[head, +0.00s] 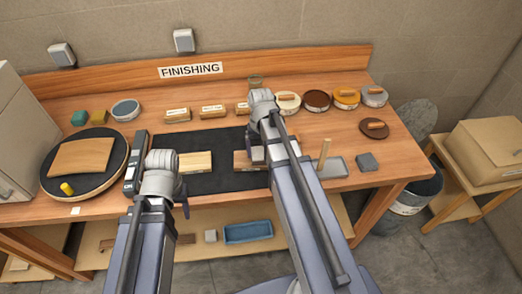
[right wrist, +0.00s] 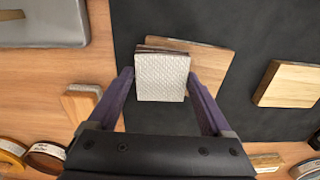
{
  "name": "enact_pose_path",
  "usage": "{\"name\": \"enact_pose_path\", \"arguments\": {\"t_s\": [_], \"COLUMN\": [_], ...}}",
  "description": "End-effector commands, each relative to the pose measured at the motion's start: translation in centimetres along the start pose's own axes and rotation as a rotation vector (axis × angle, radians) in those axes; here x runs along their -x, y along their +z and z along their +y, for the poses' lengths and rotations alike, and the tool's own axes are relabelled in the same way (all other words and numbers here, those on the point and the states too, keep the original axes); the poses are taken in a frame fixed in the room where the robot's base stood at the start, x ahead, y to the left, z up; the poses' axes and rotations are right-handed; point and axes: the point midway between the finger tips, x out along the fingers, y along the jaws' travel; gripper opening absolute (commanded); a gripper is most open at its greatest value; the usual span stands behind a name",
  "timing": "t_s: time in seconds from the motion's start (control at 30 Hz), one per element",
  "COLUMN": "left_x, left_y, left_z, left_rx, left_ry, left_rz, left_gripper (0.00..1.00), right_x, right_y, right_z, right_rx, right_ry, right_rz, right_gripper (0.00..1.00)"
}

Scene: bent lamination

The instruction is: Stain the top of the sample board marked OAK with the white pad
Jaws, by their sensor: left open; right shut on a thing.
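My right gripper (right wrist: 159,76) is shut on the white pad (right wrist: 163,83), a square with a woven texture. In the right wrist view the pad overlaps a brown wooden board (right wrist: 210,60) lying on the black mat; whether they touch I cannot tell. That board shows in the head view (head: 242,160), partly behind my right arm. A lighter board (head: 195,161) lies to its left on the mat and shows in the right wrist view (right wrist: 290,85). No OAK mark is readable on either. My left gripper (head: 181,200) is open and empty, in front of the mat's left part.
A round turntable (head: 113,177) with a curved wooden sheet stands at the left. Several labelled blocks (head: 177,115) and round tins (head: 317,99) line the back. A grey tray (head: 332,168) and a dark block (head: 367,162) sit right of the mat.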

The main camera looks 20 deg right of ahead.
Motion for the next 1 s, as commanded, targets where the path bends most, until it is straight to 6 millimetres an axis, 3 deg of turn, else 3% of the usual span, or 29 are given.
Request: {"name": "enact_pose_path", "arguments": {"t_s": [0.4, 0.73, 1.0], "left_x": [-0.1, -0.1, 0.0], "left_y": [0.0, 0.0, 0.0], "left_z": [0.0, 0.0, 0.0], "left_rx": [0.000, 0.000, 0.000], "left_ry": [0.000, 0.000, 0.000], "left_rz": [0.000, 0.000, 0.000], "left_gripper": [0.54, 0.54, 0.54], "right_x": [-0.1, -0.1, 0.0], "right_y": [-0.2, -0.2, -0.4], "right_z": [-3.4, -4.1, -6.2], "right_rx": [0.002, 0.002, 0.003], "right_ry": [-0.001, -0.002, -0.002], "right_rz": [0.000, 0.000, 0.000], "right_gripper": [0.39, 0.39, 0.39]}}
